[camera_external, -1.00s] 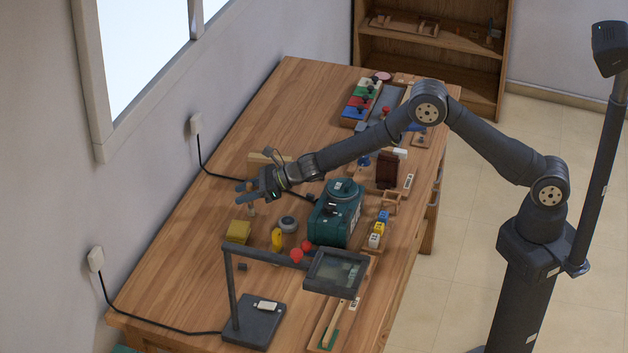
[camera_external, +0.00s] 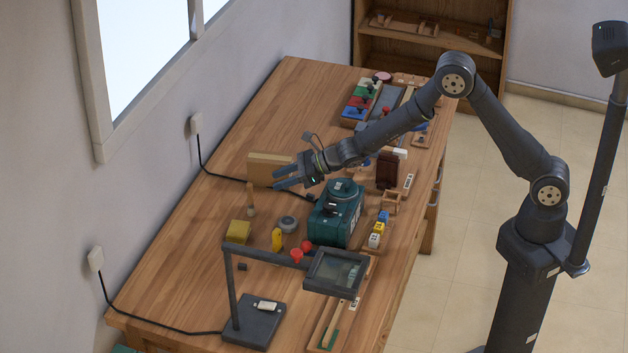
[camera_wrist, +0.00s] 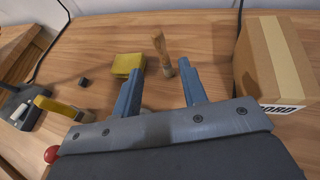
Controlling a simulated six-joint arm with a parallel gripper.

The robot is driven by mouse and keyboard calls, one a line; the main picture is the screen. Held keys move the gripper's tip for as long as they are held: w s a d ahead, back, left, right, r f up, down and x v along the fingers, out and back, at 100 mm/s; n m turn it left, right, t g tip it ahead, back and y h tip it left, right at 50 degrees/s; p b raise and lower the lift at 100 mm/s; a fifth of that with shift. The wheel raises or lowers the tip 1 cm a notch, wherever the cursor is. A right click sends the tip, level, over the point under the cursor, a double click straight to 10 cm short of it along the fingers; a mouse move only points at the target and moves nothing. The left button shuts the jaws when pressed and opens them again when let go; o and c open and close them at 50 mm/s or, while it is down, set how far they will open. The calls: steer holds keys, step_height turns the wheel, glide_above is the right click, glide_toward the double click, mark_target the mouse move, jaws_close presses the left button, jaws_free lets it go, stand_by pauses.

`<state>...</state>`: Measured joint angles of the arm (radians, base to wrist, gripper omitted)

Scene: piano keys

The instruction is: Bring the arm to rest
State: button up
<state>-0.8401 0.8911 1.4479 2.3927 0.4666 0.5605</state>
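My gripper (camera_external: 280,178) is in the air above the workbench (camera_external: 270,110), left of the teal machine (camera_external: 335,215). Its two blue-grey fingers are apart in the wrist view (camera_wrist: 160,72), with nothing held between them. My arm is raised and bent, reaching from its stand on the right over the bench. A small wooden-handled tool (camera_external: 251,202) stands on the bench below and left of the gripper. It also shows in the wrist view (camera_wrist: 160,45), just beyond the fingertips. No piano keys can be made out.
A cardboard-coloured box (camera_wrist: 275,55) stands close to the right finger. A yellow block (camera_external: 238,232), a grey round thing (camera_external: 288,224) and a magnifier lamp (camera_external: 255,318) stand nearer the front. Coloured pieces (camera_external: 362,100) sit at the far end. The bench's left middle is mostly clear.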

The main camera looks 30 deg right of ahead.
stand_by(0.5)
steer(key=x, duration=1.2)
steer(key=shift+r, duration=0.55)
